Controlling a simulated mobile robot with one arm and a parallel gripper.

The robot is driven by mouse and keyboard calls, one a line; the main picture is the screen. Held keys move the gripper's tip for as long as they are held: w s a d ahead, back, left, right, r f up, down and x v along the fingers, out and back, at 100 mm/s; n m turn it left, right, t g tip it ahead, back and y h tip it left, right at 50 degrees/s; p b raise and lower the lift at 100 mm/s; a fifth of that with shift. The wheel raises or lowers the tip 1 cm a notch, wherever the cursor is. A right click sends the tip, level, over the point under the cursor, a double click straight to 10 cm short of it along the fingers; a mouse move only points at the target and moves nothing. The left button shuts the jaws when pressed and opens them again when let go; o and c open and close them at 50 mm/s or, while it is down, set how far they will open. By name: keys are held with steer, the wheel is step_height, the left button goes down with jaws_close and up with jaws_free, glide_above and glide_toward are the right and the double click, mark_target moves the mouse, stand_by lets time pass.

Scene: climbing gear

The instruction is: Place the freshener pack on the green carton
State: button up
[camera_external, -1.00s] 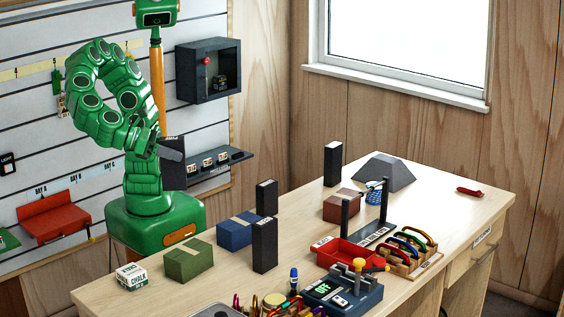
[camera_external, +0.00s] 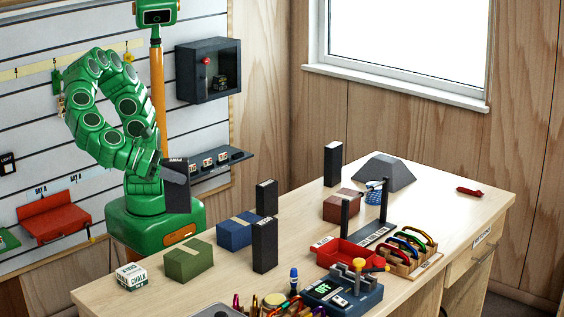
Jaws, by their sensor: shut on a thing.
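The green carton (camera_external: 190,263) is an olive box with a pale tape strip, lying on the near left part of the table. My gripper (camera_external: 173,172) is shut on a dark upright pack (camera_external: 178,198), which I take to be the freshener pack; its small top label is too small to read. The top of the carton is bare. The grey fingers partly cover the pack.
Similar dark upright packs stand on the table (camera_external: 450,203), one (camera_external: 265,246) right of the carton. A blue carton (camera_external: 240,232) is close behind it, and a chalk box (camera_external: 131,276) is on its left. A red tray (camera_external: 345,254) and carabiner rack (camera_external: 405,262) are farther right.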

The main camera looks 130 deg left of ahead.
steer(key=w+d+f, duration=0.2)
steer(key=w+f, duration=0.3)
steer(key=f, duration=0.4)
steer(key=shift+f, duration=0.15)
stand_by(0.4)
steer(key=o, duration=1.1)
steer(key=shift+f, duration=0.1)
steer(key=v, duration=1.2)
